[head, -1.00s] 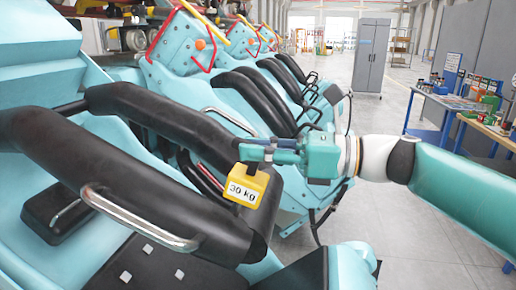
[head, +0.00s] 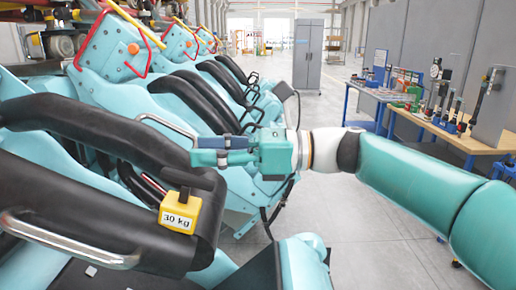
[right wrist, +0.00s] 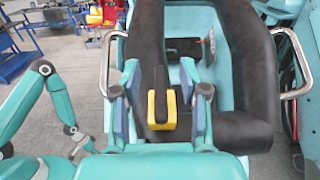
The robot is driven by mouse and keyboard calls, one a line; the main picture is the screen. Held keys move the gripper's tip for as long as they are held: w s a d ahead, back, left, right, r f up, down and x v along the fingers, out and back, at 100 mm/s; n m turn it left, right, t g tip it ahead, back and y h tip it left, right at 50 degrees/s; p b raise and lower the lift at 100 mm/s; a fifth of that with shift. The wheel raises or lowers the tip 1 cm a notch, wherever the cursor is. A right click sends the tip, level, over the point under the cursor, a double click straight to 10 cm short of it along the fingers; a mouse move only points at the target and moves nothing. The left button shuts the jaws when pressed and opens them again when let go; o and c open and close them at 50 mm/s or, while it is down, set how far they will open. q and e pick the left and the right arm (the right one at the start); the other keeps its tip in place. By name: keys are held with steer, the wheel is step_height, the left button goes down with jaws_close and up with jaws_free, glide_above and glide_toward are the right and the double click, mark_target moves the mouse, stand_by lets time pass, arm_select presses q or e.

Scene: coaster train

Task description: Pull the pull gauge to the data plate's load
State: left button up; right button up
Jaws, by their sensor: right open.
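The pull gauge (head: 178,212) is a yellow block with a black grip on top and a white face reading "30 kg". It sits at the black padded restraint (head: 100,215) of the nearest seat. My right gripper (head: 195,155) is open and empty, above and behind the gauge in the head view. In the right wrist view the gauge (right wrist: 160,105) appears between the two spread fingers (right wrist: 163,90), with clear gaps on both sides.
Chrome side handles (head: 65,242) stick out from the restraint. More turquoise seats (head: 110,45) stand in a row behind. A workbench (head: 460,135) with tools and a grey cabinet (head: 307,55) stand at the right and back.

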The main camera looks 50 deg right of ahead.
steer(key=v, duration=0.9)
steer(key=shift+d, duration=0.15)
steer(key=shift+s, duration=0.1)
